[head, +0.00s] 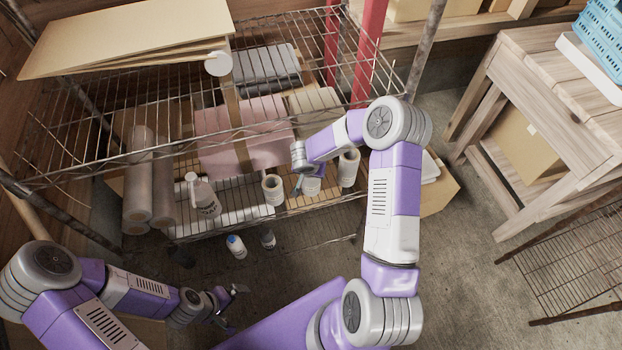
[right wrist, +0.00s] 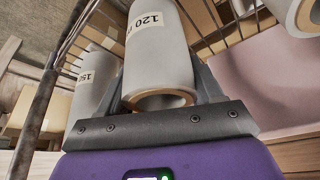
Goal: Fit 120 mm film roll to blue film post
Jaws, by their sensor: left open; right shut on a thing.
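The 120 mm film roll (right wrist: 160,55) is a pale grey hollow cylinder with a brown core and a label reading 120. My right gripper (right wrist: 165,88) is shut on it, a finger on each side, with its open end towards the wrist camera. In the head view this roll (head: 312,185) is partly hidden by my right wrist, at the lower shelf's front edge. My left gripper (head: 235,307) is open and empty, low at the left, well apart from the rolls. I cannot make out a blue film post in either view.
A roll labelled 150 (right wrist: 88,88) stands close beside the held one. More rolls (head: 272,190) (head: 348,168) stand at the shelf front. A wire rack (head: 290,95) hangs over them. A blue-capped bottle (head: 236,247) stands lower down. A wooden table (head: 545,75) is at right.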

